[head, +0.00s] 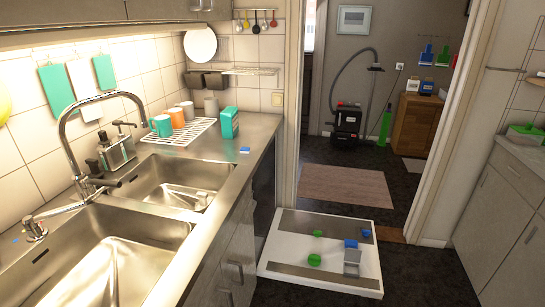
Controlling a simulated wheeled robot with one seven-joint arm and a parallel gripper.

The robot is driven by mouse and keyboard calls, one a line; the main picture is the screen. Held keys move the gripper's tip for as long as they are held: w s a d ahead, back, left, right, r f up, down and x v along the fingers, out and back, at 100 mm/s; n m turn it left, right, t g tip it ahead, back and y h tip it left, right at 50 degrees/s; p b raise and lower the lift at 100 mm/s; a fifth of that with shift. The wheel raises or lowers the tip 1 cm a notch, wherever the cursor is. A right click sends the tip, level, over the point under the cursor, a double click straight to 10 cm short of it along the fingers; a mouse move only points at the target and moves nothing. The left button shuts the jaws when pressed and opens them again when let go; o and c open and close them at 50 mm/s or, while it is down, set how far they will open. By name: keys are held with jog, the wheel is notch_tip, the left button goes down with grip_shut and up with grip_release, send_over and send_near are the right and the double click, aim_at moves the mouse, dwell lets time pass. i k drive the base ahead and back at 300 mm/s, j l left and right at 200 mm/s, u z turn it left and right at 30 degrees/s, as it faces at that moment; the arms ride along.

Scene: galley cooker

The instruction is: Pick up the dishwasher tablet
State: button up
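A small flat blue block, which looks like the dishwasher tablet (245,150), lies on the steel counter (262,134) near its right end. It sits just right of a teal box (229,123) that stands upright. The tablet is apart from the box and nothing covers it. My gripper is not in view.
A white rack (183,133) with several mugs stands left of the box. Two sink basins (178,184) and a tall tap (92,135) fill the counter's near part. A low white panel (318,284) with green and blue parts lies right of the counter, above dark floor.

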aim_at(246, 150)
jog(key=i+l+u, duration=0.2)
jog(key=i, duration=0.15)
jog(key=i+l+u, duration=0.6)
jog(key=i, duration=0.3)
jog(key=i+l+u, duration=0.35)
jog(key=i+l, duration=0.2)
jog(key=i, duration=0.1)
